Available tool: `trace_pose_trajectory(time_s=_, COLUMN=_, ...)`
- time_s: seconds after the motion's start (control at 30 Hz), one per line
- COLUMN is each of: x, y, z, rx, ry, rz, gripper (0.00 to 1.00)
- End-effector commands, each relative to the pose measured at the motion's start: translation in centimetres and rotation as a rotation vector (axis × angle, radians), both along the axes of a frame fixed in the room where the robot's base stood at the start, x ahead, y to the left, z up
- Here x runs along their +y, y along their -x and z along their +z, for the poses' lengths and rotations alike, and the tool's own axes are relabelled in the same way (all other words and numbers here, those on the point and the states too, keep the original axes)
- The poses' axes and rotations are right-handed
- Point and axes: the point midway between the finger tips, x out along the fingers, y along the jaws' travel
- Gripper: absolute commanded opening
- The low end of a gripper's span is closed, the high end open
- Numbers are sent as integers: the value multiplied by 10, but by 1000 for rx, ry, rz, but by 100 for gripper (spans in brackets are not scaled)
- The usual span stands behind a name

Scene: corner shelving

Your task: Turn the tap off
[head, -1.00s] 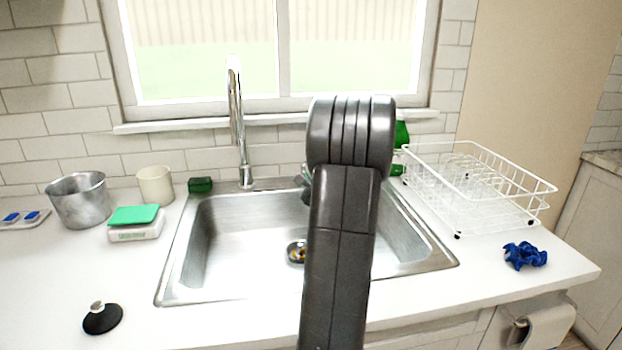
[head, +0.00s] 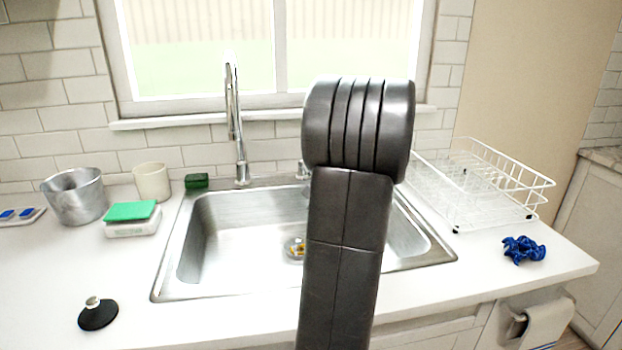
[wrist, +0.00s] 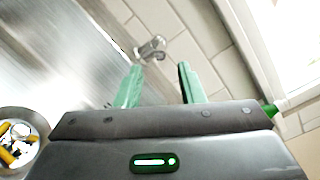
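The chrome tap (head: 238,125) stands upright behind the sink, its tall spout in front of the window. Its small chrome lever (head: 303,170) shows just left of my arm in the head view, partly hidden. The lever also shows in the wrist view (wrist: 150,48), a little beyond my fingertips and between their lines. My gripper (wrist: 160,70) is open and empty, with two green fingers apart. In the head view my arm hides it. I see no clear stream of water from the spout.
The steel sink (head: 200,240) lies below, with a drain (head: 295,248) holding yellowish bits. A green sponge (head: 196,181) sits left of the tap. A white dish rack (head: 500,215) stands at right. The tiled wall and window sill (head: 180,121) are close behind.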

Motion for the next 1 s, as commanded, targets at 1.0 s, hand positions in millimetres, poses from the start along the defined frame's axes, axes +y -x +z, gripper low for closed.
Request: trace_pose_trajectory(time_s=1.0, x=70, y=70, z=12, rx=-72, ry=330, rz=300, gripper=35)
